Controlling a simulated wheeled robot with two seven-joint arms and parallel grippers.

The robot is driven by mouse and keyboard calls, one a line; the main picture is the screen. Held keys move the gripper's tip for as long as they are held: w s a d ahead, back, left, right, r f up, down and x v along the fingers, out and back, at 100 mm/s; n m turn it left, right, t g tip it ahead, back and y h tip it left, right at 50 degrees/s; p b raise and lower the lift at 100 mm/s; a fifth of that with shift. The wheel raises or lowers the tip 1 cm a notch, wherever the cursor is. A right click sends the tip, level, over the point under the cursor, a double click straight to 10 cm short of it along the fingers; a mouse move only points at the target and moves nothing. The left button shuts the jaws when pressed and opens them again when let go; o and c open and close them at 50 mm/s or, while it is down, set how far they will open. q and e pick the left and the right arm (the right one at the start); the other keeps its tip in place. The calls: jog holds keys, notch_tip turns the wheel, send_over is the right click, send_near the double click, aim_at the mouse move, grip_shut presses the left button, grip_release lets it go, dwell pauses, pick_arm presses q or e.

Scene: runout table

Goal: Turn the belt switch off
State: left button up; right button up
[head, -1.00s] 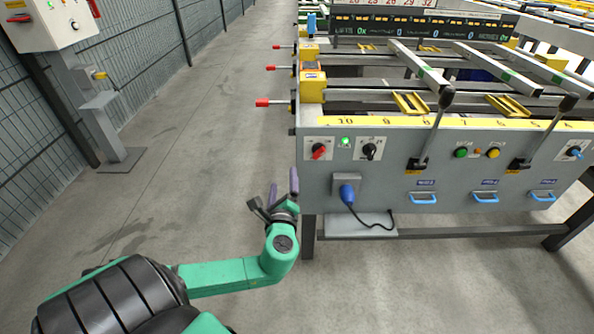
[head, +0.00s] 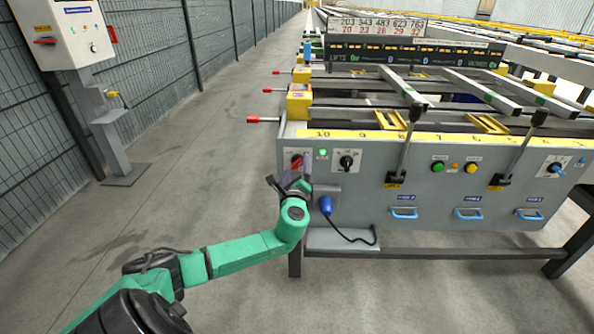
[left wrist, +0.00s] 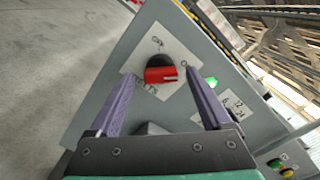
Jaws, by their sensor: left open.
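The red rotary switch (head: 297,161) sits on a white label at the left end of the grey front panel (head: 380,205). In the left wrist view the red knob (left wrist: 160,75) on its black base points sideways across the label; the small lettering is hard to read. My left gripper (head: 289,175) is just in front of the panel and partly covers the switch in the head view. Its purple fingers (left wrist: 160,90) are open, one on each side of the knob in the picture, with nothing between them; contact cannot be told. My right gripper is not in view.
A green lamp (head: 323,153) is lit right of the switch, beside a black rotary knob (head: 346,161). A blue plug (head: 326,205) with a cable sticks out below. Two levers rise farther right. Red-tipped rods (head: 253,119) jut out left.

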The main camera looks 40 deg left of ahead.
pick_arm(q)
jog(key=shift+d, duration=0.1)
grip_shut()
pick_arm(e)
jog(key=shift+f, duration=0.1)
